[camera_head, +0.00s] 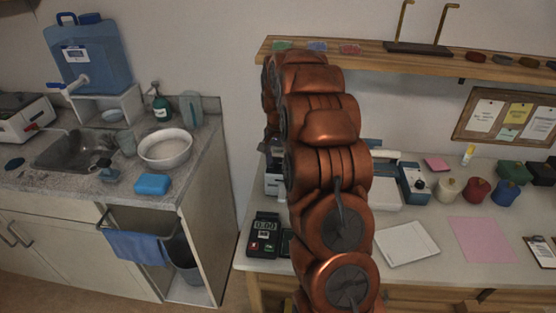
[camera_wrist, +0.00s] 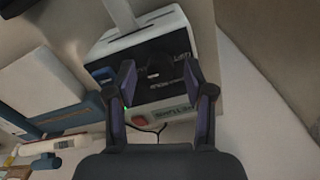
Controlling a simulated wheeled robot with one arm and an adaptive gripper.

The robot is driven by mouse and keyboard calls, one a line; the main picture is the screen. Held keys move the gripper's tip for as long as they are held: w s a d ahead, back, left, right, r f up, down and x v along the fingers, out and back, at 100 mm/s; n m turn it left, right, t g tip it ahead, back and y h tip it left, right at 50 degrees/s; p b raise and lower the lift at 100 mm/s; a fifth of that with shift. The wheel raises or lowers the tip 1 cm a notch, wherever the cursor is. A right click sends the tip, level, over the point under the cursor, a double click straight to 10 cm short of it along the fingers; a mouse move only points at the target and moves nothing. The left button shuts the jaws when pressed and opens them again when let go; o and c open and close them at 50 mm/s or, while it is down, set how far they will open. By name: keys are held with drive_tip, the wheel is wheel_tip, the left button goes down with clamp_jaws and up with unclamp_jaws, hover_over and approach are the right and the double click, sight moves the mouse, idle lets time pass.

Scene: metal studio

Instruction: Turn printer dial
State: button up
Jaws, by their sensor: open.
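In the wrist view a boxy printer (camera_wrist: 172,28) with a white body and a dark front panel lies in front of my gripper (camera_wrist: 159,77). A small dark dial (camera_wrist: 154,68) shows on that panel. It blends into the dark face, so its setting cannot be read. My gripper is open, with one finger on each side of the dial in the picture. Contact cannot be told. In the head view my copper arm hides the gripper and most of the printer, whose edge (camera_head: 275,178) seems to show left of the arm.
Beside the printer are a red button (camera_wrist: 141,122) and a cable. A blue-and-white device (camera_wrist: 58,108) is at left in the wrist view. In the head view, a dark card terminal (camera_head: 264,236) sits left of my arm, below a wooden shelf (camera_head: 430,62).

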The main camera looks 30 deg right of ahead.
clamp_jaws()
